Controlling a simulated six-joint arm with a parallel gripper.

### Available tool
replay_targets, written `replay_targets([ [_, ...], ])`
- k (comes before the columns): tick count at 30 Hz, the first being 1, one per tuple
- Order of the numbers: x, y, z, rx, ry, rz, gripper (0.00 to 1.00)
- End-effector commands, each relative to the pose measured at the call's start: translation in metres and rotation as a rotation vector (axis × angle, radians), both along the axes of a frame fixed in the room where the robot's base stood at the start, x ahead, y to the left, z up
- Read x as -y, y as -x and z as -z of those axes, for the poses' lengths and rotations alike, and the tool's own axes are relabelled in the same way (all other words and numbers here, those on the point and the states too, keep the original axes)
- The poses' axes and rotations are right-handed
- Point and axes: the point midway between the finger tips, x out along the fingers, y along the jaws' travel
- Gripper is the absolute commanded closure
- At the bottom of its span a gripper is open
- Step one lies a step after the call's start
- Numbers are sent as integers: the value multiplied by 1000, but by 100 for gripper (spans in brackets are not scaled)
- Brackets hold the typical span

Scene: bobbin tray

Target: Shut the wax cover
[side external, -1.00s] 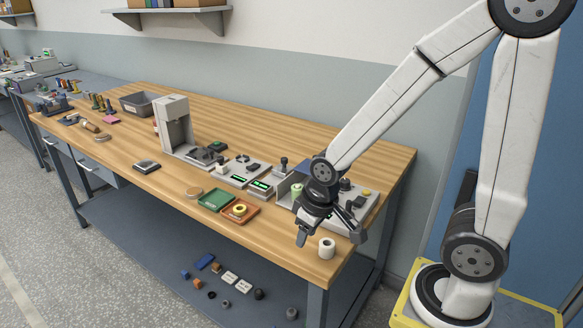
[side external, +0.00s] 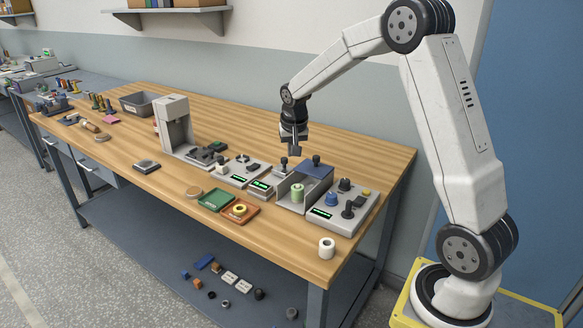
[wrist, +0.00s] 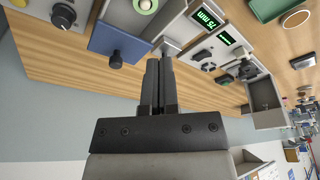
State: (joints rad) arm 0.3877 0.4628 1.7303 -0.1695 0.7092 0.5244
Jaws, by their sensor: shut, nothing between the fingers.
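The wax cover appears to be the blue plate with a black knob (side external: 319,171). It lies folded back behind a grey open-topped box (side external: 283,197), and the box is uncovered. A green bobbin (side external: 297,194) stands in the box. In the wrist view the blue cover (wrist: 122,42) is at upper left, with its knob facing the camera and the green bobbin's end (wrist: 146,5) at the top edge. My gripper (side external: 293,152) is shut and empty, pointing down above the bench, just left of the cover and higher than it. Its closed fingers also show in the wrist view (wrist: 158,68).
A control panel with knobs (side external: 335,218) stands right of the box. Units with green displays (side external: 259,187) stand on its left. A white spool (side external: 327,248) is near the front right edge. The bench behind the box is clear to the wall.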

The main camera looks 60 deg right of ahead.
Motion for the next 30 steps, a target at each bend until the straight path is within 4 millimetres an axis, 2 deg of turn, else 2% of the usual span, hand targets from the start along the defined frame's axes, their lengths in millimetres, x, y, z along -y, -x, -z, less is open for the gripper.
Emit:
replay_targets([
  [1, 18, -5, -1, 4, 5, 50, 100],
  [9, 107, -17, -10, 21, 32, 315, 100],
  [15, 154, -14, -14, 32, 50, 460, 100],
  [20, 169, -12, -16, 36, 56, 509, 100],
  [30, 172, -12, -13, 36, 57, 513, 100],
])
